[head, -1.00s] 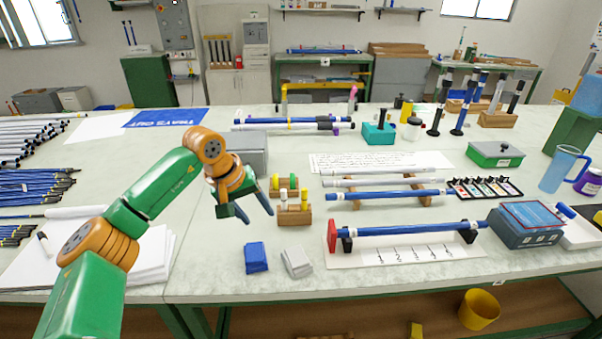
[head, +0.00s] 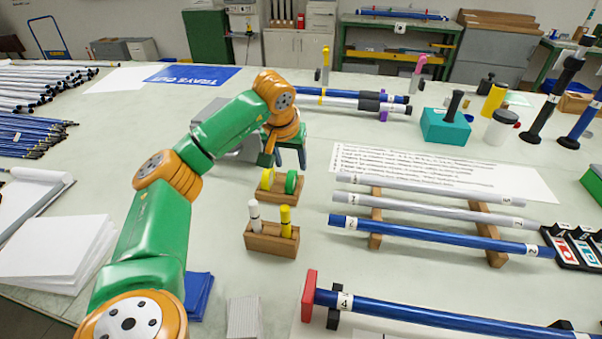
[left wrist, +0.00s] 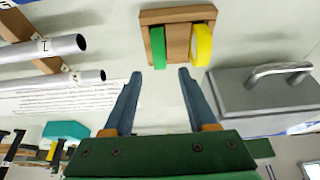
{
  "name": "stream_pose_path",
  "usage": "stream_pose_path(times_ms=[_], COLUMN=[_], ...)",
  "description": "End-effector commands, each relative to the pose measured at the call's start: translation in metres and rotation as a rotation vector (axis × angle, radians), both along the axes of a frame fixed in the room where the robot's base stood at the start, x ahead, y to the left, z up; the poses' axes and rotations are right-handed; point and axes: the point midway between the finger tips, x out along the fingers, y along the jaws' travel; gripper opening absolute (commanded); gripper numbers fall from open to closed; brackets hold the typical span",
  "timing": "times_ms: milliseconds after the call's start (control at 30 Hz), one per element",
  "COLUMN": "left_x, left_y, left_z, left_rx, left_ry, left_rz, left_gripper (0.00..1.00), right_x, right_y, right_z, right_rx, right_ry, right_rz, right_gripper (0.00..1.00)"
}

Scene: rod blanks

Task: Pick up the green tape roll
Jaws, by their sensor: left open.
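The green tape roll (head: 291,183) stands upright in a small wooden holder (head: 270,192), to the right of a yellow tape roll (head: 267,179). In the left wrist view the green roll (left wrist: 157,47) is just beyond the fingertips, in line with the gap between them, and the yellow roll (left wrist: 201,45) is to its right. My left gripper (head: 290,162) is open and empty, at the far side of the holder. Its blue-grey fingers (left wrist: 160,75) are apart and do not appear to touch the roll. My right gripper is not in view.
A wooden block (head: 272,240) with a white and a yellow marker stands in front of the holder. A grey metal box (left wrist: 262,88) with a handle is close to the gripper. Rods (head: 440,238) lie on wooden rests at the right.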

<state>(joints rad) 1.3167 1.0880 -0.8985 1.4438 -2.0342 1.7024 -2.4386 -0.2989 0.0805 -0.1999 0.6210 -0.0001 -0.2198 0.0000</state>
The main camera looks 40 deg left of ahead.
Motion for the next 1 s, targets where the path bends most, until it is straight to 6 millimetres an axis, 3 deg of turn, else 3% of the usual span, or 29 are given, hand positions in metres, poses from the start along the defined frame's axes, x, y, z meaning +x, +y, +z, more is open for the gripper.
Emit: stream_pose_path(times_ms=[200, 467, 567, 700, 1000], left_x=[0.010, 0.013, 0.013, 0.013, 0.013], left_y=[0.004, 0.005, 0.005, 0.005, 0.005], left_z=[-0.040, -0.047, -0.047, -0.046, -0.046], left_rx=[-0.002, -0.001, -0.001, 0.000, -0.001], left_ry=[0.002, -0.001, -0.001, 0.000, -0.001], left_rz=[0.001, -0.002, -0.002, -0.001, -0.002], left_gripper=[0.57, 0.57, 0.36, 0.00, 0.00], right_x=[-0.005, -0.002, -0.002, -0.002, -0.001], right_y=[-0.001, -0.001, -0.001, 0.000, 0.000], right_z=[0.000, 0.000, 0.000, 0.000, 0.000], right_rx=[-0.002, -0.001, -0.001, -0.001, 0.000], right_ry=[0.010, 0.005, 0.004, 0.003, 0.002], right_rz=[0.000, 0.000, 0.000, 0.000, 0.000], right_gripper=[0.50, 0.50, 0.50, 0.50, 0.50])
